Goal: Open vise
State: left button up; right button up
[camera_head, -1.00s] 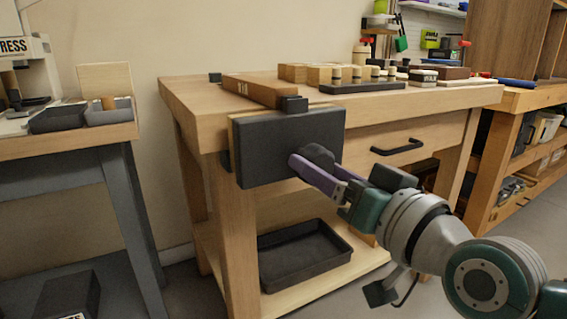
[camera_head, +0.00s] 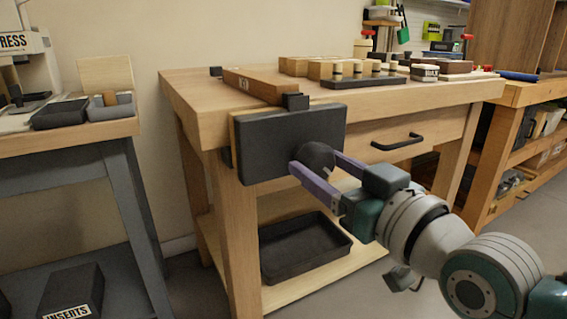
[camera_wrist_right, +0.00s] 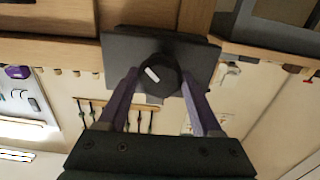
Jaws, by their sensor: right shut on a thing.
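The vise (camera_head: 260,145) is a dark block with a thin wooden lining, mounted at the left front corner of the wooden bench. A round dark knob (camera_head: 318,157) sits on its front face. It also shows in the right wrist view (camera_wrist_right: 160,76), with a white mark on it. My right gripper (camera_head: 318,163) has its purple fingers on either side of the knob and is shut on it. In the right wrist view the fingertips (camera_wrist_right: 158,80) flank the knob. The gap between the vise jaw and the bench looks narrow. My left gripper is out of view.
A long wooden board (camera_head: 254,86) lies on the bench top behind the vise. Wooden blocks and a dark peg rack (camera_head: 364,81) stand to its right. A drawer with a black handle (camera_head: 397,142) is under the top. A black tray (camera_head: 300,246) sits on the lower shelf.

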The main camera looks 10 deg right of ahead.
jog(key=shift+r+n+p, duration=0.15)
jog(key=shift+n+p, duration=0.2)
jog(key=shift+n, duration=1.65)
jog(key=o, duration=1.2)
jog(key=shift+s+d+p, duration=0.2)
jog(key=shift+s+p, duration=0.25)
jog(key=shift+p, duration=0.15)
jog(key=shift+p+v, duration=0.55)
jog(key=shift+v, duration=0.25)
jog(key=shift+p+v, duration=0.65)
jog(key=shift+v, duration=0.45)
jog(key=shift+p+v, duration=0.55)
jog(key=shift+v, duration=0.6)
